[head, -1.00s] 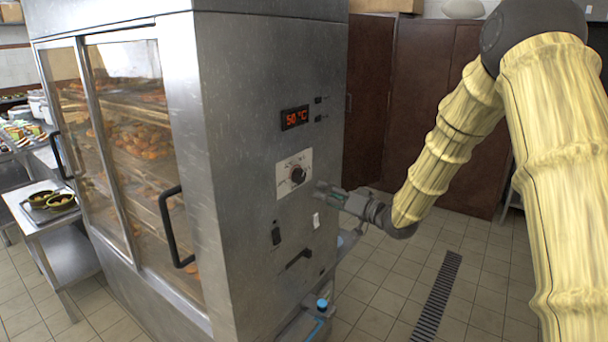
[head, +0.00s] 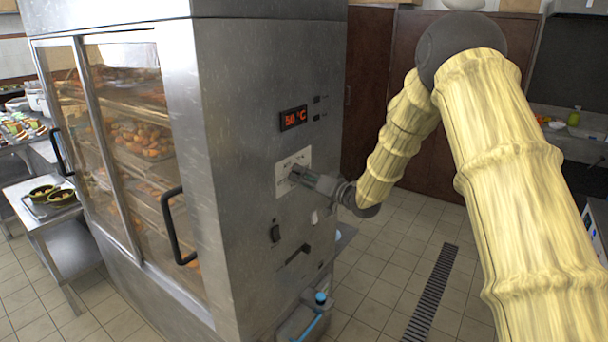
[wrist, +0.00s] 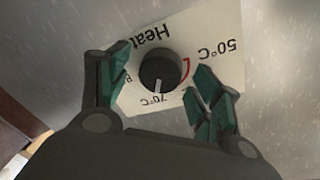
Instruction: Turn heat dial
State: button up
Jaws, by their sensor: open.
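The heat dial (wrist: 159,73) is a round black knob with a white pointer mark, on a white label plate (wrist: 208,38) marked "Heat", 50°C and 70°C. In the wrist view its pointer is toward the 70°C print. My gripper (wrist: 158,90) is open, with one green-padded finger on each side of the dial and gaps between fingers and knob. In the head view my gripper (head: 299,173) is at the label plate (head: 283,176) and hides the dial. Whether a fingertip touches the plate cannot be told. The red display (head: 293,118) above reads 50 °C.
The dial is on the side panel of a steel heated cabinet (head: 240,80) with glass doors and food trays. Below it are a black switch (head: 275,233) and a slot handle (head: 293,257). A side table (head: 60,221) with pans stands left. Tiled floor (head: 390,262) is open at right.

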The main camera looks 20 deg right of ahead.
jog(key=shift+w+a, duration=0.15)
jog(key=shift+w, duration=0.1)
jog(key=c, duration=1.1)
jog(key=shift+o, duration=0.2)
